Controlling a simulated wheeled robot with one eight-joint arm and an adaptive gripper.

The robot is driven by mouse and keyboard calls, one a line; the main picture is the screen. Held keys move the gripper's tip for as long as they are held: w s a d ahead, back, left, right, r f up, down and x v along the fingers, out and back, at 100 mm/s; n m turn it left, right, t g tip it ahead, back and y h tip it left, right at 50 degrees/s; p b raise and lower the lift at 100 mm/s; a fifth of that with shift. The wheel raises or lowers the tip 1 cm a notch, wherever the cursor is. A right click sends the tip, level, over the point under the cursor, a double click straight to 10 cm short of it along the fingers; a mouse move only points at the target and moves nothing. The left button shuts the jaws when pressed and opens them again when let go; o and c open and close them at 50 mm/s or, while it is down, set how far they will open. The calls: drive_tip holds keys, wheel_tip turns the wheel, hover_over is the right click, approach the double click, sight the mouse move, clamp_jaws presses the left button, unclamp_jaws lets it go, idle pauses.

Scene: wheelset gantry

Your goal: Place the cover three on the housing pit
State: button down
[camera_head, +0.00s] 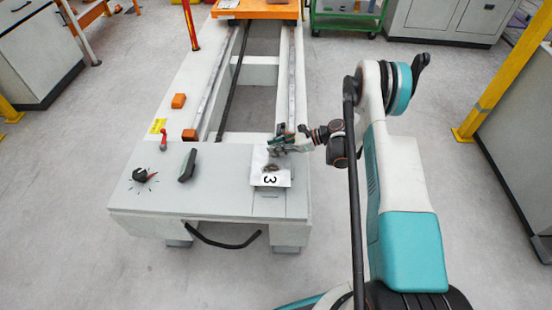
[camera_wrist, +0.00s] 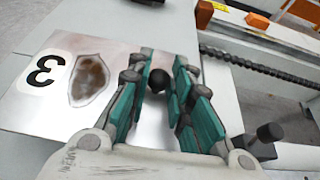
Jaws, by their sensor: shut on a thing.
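Cover three is a shiny metal plate (camera_head: 284,178) with a white "3" label and a brownish rough patch. It lies over the right part of the grey housing top (camera_head: 220,195) in the head view. It also shows in the wrist view (camera_wrist: 52,112), with a round black knob (camera_wrist: 158,80) between my fingers. My gripper (camera_head: 277,147) is shut on this knob; its green-padded fingers (camera_wrist: 158,66) stand on either side. I cannot tell whether the plate rests on the housing or is held just above it. No pit opening is visible; the plate may hide it.
A black handle (camera_head: 187,166), a rotary knob (camera_head: 143,175) and a red lever (camera_head: 163,140) stand on the housing top left of the plate. Orange blocks (camera_head: 179,101) sit on the left rail. An open channel (camera_head: 250,95) runs behind.

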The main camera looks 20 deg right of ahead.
drive_tip(key=shift+f+b, duration=0.8)
drive_tip(key=shift+f, duration=1.65)
drive_tip(key=shift+f, duration=0.1)
drive_tip(key=c, duration=1.4)
unclamp_jaws()
drive_tip(key=shift+c, duration=0.2)
drive_tip(key=p+v, duration=0.4)
drive_tip(key=v, duration=0.8)
